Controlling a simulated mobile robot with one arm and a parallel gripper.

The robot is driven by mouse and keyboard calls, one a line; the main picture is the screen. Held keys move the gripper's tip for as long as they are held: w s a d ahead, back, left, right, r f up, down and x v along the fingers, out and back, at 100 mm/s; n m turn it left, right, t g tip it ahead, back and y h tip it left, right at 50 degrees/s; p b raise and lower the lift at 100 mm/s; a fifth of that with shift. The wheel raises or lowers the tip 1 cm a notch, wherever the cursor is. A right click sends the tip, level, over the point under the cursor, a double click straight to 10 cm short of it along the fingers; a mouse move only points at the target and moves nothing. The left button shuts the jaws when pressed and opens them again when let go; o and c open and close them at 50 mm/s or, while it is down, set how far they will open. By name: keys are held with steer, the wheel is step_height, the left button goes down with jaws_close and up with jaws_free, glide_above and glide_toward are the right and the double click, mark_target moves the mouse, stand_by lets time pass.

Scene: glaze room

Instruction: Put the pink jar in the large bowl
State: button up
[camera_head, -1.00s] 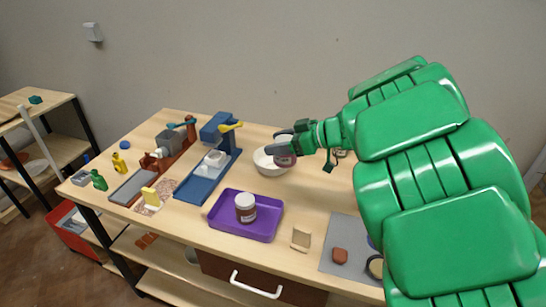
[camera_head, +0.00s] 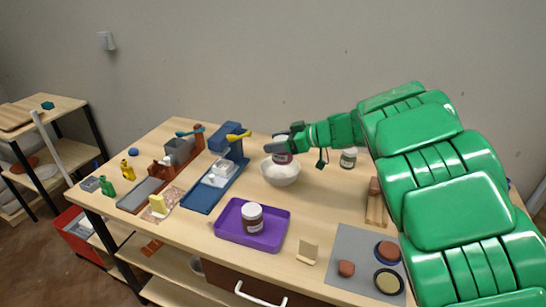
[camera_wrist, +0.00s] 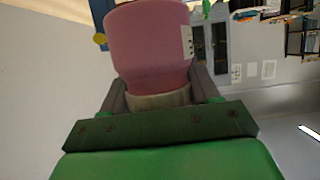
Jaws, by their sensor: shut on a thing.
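The pink jar (camera_head: 282,158) is held in my gripper (camera_head: 291,144), over the large white bowl (camera_head: 281,176) at the back middle of the bench. In the head view the jar's lower end overlaps the bowl's back rim; I cannot tell whether it is above the bowl or partly inside. In the wrist view the jar (camera_wrist: 150,45) is large, with a white label on its right side. The fingers (camera_wrist: 160,98) close around its pale lid end. The bowl does not show in the wrist view.
A purple tray (camera_head: 223,228) holds a brown jar with a white lid (camera_head: 252,218). Blue (camera_head: 210,192) and red-brown machines stand left of the bowl. A small jar (camera_head: 348,158) stands to its right. A grey mat (camera_head: 350,245) with round pieces lies at front right.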

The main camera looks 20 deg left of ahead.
steer(key=shift+w+a+f, duration=0.4)
steer(key=shift+w+a, duration=0.1)
steer(key=shift+w, duration=0.2)
steer(key=w+a+f, duration=0.2)
steer(key=w+f, duration=0.2)
steer(key=f, duration=0.5)
steer(key=shift+w+a, duration=0.3)
steer(key=shift+a, duration=0.05)
steer(key=shift+f, duration=0.65)
steer(key=o, duration=1.2)
steer(key=shift+r, duration=0.15)
steer(key=v, duration=0.8)
steer(key=r+v, duration=0.1)
steer(key=v, duration=0.3)
